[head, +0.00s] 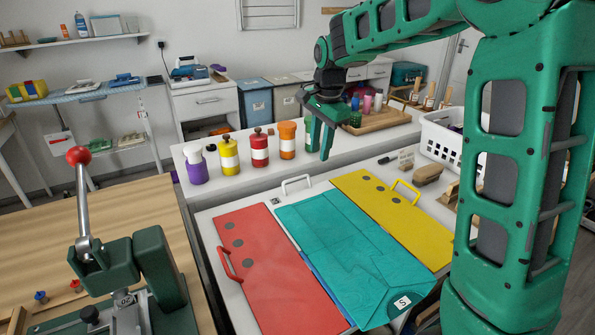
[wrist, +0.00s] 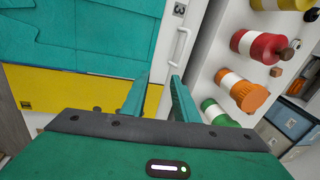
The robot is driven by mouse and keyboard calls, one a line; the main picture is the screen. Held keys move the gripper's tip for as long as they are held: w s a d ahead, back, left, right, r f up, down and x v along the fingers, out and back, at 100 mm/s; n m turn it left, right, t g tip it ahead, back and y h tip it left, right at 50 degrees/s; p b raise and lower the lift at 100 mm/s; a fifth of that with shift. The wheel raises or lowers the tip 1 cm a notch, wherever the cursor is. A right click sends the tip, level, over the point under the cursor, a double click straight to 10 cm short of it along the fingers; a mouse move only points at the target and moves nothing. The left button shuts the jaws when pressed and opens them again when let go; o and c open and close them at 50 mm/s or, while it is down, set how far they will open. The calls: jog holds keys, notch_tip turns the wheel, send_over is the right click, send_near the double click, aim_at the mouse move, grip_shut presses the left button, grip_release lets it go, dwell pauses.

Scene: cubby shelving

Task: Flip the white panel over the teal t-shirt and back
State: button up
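The teal t-shirt (head: 345,240) lies folded in a long strip along the middle of the folding board; it also shows in the wrist view (wrist: 90,35). A white handle (head: 297,183) stands up at the board's far end, just beyond the shirt; the wrist view shows it too (wrist: 179,47). I cannot make out the white panel's outline; the shirt seems to cover most of it. My gripper (head: 318,150) is open and empty, above the far end of the board. In the wrist view its fingertips (wrist: 159,78) point toward the handle, apart from it.
The red panel (head: 265,275) lies flat at left, the yellow panel (head: 385,205) flat at right. Several coloured jars, including an orange one (head: 287,142), stand on the ledge behind. A white basket (head: 440,140) stands at right. A red-knobbed lever press (head: 85,220) is at left.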

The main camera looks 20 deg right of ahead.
jog(key=m, duration=0.1)
send_near(298, 178)
jog(key=f, duration=0.2)
jog(key=w+f, duration=0.1)
jog(key=f, duration=0.4)
jog(key=shift+w, duration=0.35)
grip_shut()
jog(key=shift+a, duration=0.1)
dwell(1.1)
